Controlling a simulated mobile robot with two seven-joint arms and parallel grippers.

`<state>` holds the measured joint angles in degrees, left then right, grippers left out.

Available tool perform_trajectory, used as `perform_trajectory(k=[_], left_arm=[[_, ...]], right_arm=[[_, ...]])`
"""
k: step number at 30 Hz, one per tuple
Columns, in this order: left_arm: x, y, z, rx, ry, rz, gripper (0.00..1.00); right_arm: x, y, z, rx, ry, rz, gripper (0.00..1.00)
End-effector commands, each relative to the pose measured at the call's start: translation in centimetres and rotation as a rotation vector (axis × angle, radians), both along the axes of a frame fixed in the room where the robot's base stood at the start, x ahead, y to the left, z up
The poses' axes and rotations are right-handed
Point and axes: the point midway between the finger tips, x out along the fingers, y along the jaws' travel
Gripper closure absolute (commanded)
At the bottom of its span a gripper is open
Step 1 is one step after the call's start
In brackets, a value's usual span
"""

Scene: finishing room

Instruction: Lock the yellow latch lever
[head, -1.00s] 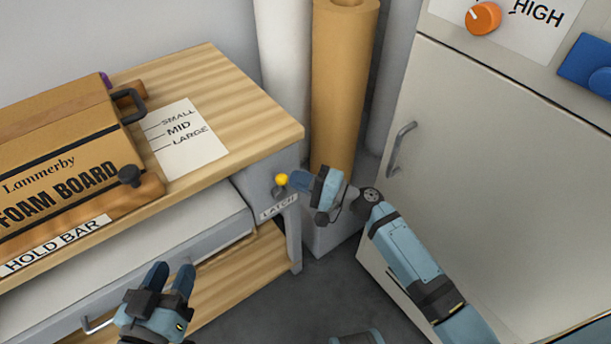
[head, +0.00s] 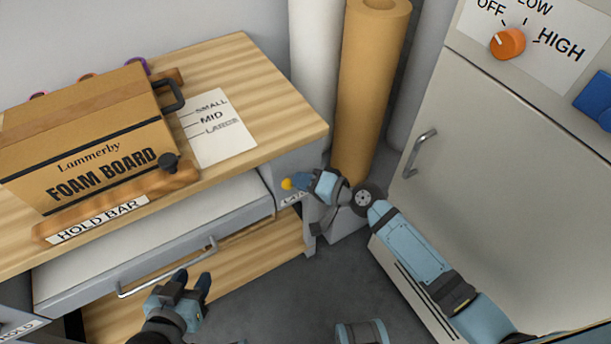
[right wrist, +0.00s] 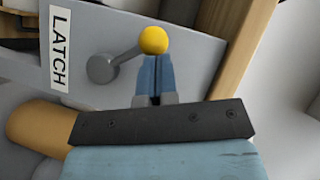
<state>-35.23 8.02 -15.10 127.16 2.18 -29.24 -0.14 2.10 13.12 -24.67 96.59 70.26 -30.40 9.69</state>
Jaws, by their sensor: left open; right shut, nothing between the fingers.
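The yellow latch lever (head: 287,184) is a yellow ball knob on a grey arm, on the grey panel at the right end of the wooden bench. In the right wrist view the knob (right wrist: 153,40) stands just past my fingertips, and its arm runs to a round grey pivot (right wrist: 102,69). My right gripper (head: 300,181) is shut with nothing between its fingers. Its tips (right wrist: 154,58) meet or nearly meet the knob; I cannot tell if they touch. The LATCH label (right wrist: 60,48) sits beside the pivot. My left gripper (head: 195,285) is open and empty, in front of the drawer.
A foam board box (head: 95,140) and the hold bar (head: 120,205) are on the bench (head: 285,120). A drawer (head: 160,240) with a metal handle is below. A brown roll (head: 368,90) stands behind my right gripper. A grey cabinet (head: 490,150) is at right.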

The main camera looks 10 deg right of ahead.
Motion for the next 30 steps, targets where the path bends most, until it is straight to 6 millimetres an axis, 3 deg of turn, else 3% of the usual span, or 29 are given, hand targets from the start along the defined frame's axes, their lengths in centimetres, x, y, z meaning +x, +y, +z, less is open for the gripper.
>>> perform_trajectory(k=[20,25,30], left_arm=[[0.0,0.0,-0.1,0.001,0.003,0.001,0.58],[0.0,0.0,0.1,0.003,0.002,0.001,0.58],[0.0,0.1,0.0,0.005,0.005,0.001,0.58]], right_arm=[[-0.3,0.0,0.0,0.002,0.003,0.002,1.00],[-1.7,-1.9,0.5,-0.001,0.003,0.001,1.00],[-4.1,-5.0,1.3,-0.002,0.003,0.001,1.00]])
